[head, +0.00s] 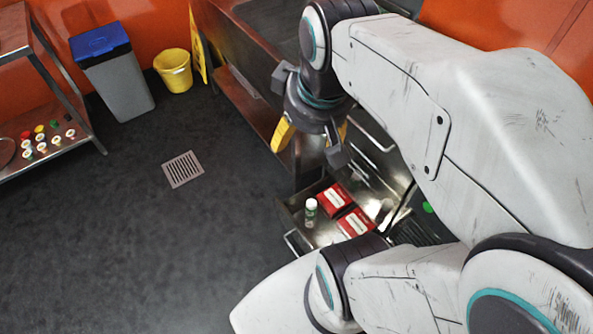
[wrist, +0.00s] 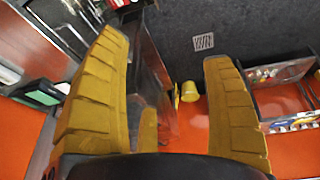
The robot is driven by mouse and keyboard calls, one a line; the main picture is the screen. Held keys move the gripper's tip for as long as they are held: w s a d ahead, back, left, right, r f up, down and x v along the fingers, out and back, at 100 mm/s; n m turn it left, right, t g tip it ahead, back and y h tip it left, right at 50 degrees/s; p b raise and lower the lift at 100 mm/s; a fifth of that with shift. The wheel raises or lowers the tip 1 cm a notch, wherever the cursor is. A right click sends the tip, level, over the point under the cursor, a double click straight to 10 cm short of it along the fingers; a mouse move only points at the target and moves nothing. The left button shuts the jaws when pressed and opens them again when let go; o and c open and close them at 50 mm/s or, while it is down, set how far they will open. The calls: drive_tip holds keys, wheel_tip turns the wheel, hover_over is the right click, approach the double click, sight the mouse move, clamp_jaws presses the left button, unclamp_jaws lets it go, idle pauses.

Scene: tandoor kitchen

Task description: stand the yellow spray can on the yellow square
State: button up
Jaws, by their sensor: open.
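My gripper (head: 312,138) is open, with its yellow fingers apart, above and left of an open drawer in the head view. In the wrist view, nothing shows held between the fingertips of my gripper (wrist: 166,50). A short yellow piece (wrist: 148,130) shows low between the fingers; I cannot tell whether it is part of the gripper. I cannot make out the yellow spray can or the yellow square in either view.
An open metal drawer (head: 292,201) holds a white-capped bottle (head: 310,212) and red boxes (head: 334,199). A yellow bucket (head: 174,71), a grey bin (head: 115,82) and a shelf with several small jars (head: 82,141) stand left. The dark floor between is clear around a drain (head: 183,170).

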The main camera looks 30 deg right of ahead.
drive_tip(key=s+a+f, duration=0.3)
drive_tip(key=s+a, duration=0.1)
drive_tip(key=shift+s+a+f+t+y, duration=0.2)
drive_tip(key=shift+s+a+t+y, duration=0.1)
drive_tip(key=shift+s+a+y, duration=0.1)
drive_tip(key=shift+r, duration=0.1)
